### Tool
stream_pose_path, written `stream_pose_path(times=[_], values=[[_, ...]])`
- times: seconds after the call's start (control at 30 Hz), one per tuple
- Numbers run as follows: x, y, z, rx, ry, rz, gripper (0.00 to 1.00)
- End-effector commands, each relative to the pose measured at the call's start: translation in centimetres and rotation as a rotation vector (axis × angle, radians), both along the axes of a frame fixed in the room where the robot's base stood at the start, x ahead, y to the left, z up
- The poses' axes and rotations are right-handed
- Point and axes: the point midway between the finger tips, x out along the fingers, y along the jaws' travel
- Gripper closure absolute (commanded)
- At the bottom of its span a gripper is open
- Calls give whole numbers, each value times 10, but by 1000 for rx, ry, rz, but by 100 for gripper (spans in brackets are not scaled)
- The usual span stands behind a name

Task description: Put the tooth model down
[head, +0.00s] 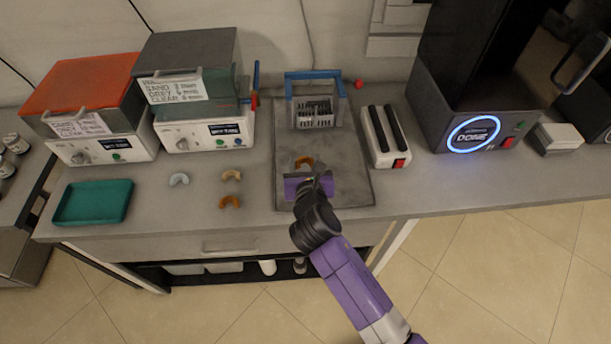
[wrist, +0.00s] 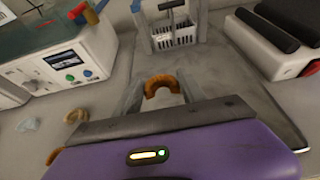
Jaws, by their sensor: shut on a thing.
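An orange-brown arch-shaped tooth model (wrist: 161,84) is between the fingers of my gripper (wrist: 158,90) in the wrist view. My gripper is shut on it, over the grey mat (head: 355,183). In the head view the model (head: 304,161) shows just beyond my purple gripper (head: 308,174). I cannot tell whether the model touches the mat. Three other arch models lie on the counter to the left: a pale grey one (head: 179,179), a tan one (head: 231,175) and an orange one (head: 229,201).
A wire basket in a blue-handled frame (head: 315,108) stands at the mat's back. A white device with two black bars (head: 386,137) stands right of the mat. Two lidded machines (head: 195,85) and a teal tray (head: 93,202) are left.

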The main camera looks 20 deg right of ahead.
Motion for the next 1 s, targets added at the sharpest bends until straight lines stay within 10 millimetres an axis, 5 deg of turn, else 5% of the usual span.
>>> stream_pose_path(times=[0.47,0.9,0.93,1.0], values=[[0,-1,-52,-1,0,-2,90],[0,0,-57,1,-1,0,90],[0,0,-57,1,-1,0,48],[0,0,-56,1,-1,0,34]])
